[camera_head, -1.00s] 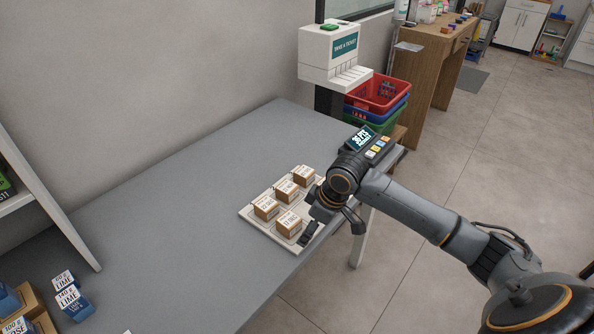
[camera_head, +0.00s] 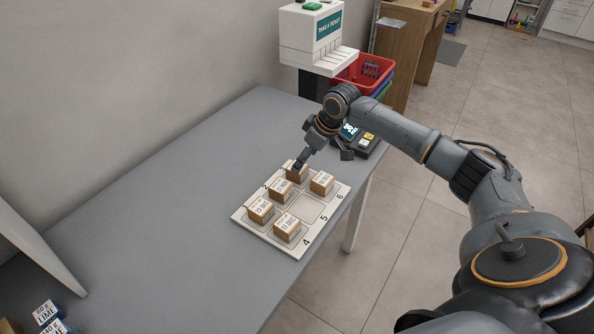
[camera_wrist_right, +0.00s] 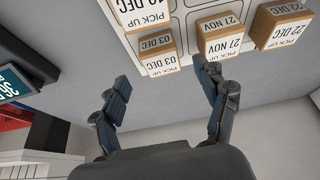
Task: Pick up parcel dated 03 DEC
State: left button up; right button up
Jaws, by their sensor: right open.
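The parcel dated 03 DEC (camera_wrist_right: 158,62) is a small brown box with a white label, standing on the white numbered tray (camera_head: 243,222). In the head view this parcel (camera_head: 297,174) is at the tray's far back corner, partly covered by my right gripper (camera_head: 299,162). In the wrist view my right gripper (camera_wrist_right: 163,78) is open and empty, its fingers spread on the near side of this parcel. The parcel does not appear clasped. My left gripper is not in view.
Another parcel (camera_head: 321,182) sits at 6. More stand at the near end, including one at 4 (camera_head: 287,229). Slot 5 (camera_head: 306,208) is empty. A ticket dispenser (camera_head: 315,40) and keypad device (camera_head: 362,140) stand beyond.

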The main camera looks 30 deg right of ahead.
aim_at(299, 179)
jog(key=shift+w+f, duration=0.2)
jog(key=shift+f, duration=0.15)
jog(key=shift+a+f, duration=0.15)
jog(key=shift+f, duration=0.05)
jog(key=p+x, duration=0.1)
jog(key=x, duration=0.3)
jog(key=shift+w+a+f, duration=0.1)
jog(key=shift+w+a, duration=0.05)
jog(key=shift+w, duration=0.1)
jog(key=shift+w+f, duration=0.1)
jog(key=shift+f, duration=0.1)
jog(key=shift+c, duration=0.9)
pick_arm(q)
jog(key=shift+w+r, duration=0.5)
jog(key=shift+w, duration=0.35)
pick_arm(e)
jog(key=c, duration=1.1)
